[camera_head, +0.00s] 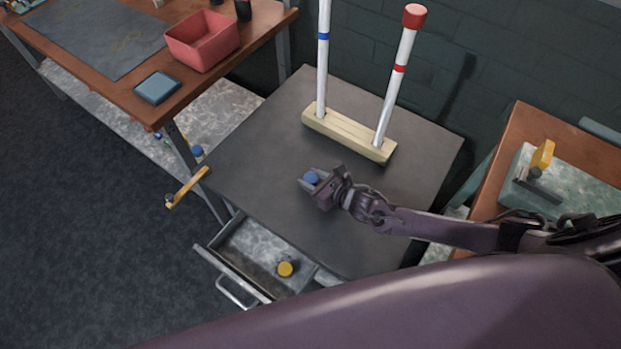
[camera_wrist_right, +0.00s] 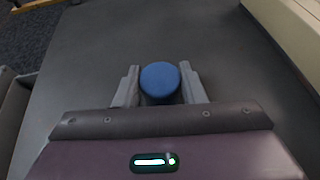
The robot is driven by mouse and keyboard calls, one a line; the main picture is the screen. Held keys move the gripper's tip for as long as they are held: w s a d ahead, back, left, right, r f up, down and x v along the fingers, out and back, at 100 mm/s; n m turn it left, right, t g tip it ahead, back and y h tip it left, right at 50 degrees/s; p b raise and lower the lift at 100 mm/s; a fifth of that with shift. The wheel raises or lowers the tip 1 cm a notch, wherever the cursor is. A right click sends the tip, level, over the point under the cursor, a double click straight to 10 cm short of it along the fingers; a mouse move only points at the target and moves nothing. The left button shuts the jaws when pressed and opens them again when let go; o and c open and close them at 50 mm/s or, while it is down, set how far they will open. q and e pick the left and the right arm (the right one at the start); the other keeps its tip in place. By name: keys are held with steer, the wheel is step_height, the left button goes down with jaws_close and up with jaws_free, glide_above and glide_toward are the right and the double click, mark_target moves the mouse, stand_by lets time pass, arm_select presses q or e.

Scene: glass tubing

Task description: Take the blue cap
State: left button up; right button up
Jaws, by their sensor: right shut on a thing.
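The blue cap (camera_head: 311,178) is a small round piece over the dark table top. My right gripper (camera_head: 310,180) is at it, and the fingers are shut on it from both sides. The right wrist view shows the blue cap (camera_wrist_right: 160,80) between the two grey fingertips of my right gripper (camera_wrist_right: 160,85). I cannot tell whether the cap still touches the table. My left gripper is not in view.
A wooden block (camera_head: 349,134) holds two upright glass tubes behind the gripper, one topped by a red cap (camera_head: 414,15). An open drawer (camera_head: 262,262) with a yellow cap (camera_head: 285,269) juts out at the front. The table (camera_head: 265,150) is clear around the gripper.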

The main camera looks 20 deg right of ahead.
steer(key=shift+c, duration=0.8)
